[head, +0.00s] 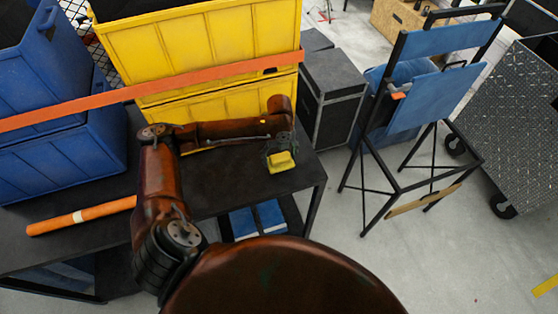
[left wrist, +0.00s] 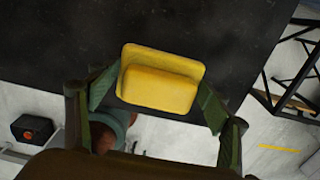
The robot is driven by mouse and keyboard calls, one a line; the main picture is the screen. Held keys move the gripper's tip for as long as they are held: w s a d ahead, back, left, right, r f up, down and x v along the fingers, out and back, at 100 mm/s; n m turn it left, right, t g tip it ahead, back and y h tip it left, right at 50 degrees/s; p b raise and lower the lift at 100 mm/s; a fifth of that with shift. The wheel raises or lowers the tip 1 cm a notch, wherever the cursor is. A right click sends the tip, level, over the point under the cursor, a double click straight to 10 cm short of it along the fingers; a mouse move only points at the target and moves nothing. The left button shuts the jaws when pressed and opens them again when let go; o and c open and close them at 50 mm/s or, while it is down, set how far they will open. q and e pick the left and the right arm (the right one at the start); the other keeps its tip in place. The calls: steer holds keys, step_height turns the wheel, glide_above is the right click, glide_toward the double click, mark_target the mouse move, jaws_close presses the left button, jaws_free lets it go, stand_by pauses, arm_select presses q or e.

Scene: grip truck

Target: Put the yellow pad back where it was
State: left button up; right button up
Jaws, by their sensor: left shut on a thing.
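The yellow pad (head: 282,163) is a small block near the right end of the black table (head: 225,185). It also shows in the left wrist view (left wrist: 160,88), with a wider flat part behind a thicker front part. My left gripper (head: 279,155) is shut on the pad, with a green finger at each side of it in the left wrist view (left wrist: 156,95). The pad is over the table top near its edge; I cannot tell whether it touches the surface. My right gripper is not in view.
Yellow crates (head: 200,50) and blue crates (head: 55,150) stand at the back of the table, with an orange bar (head: 150,90) across them. An orange tube (head: 80,216) lies at the front left. A blue folding chair (head: 420,90) and black cases (head: 333,95) stand to the right.

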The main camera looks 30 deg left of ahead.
mark_target(279, 154)
arm_select(q)
steer(key=shift+w+a+f, duration=0.2)
steer(key=shift+a+f, duration=0.1)
steer(key=shift+f, duration=0.2)
step_height(279, 154, down, 2)
steer(key=shift+d+f+p, duration=0.1)
steer(key=shift+p, duration=0.6)
steer(key=shift+f, duration=0.3)
steer(key=o, duration=1)
steer(key=shift+f, duration=0.15)
step_height(279, 154, up, 11)
steer(key=shift+r+b, duration=0.2)
steer(key=shift+b, duration=0.95)
steer(key=shift+r, duration=0.5)
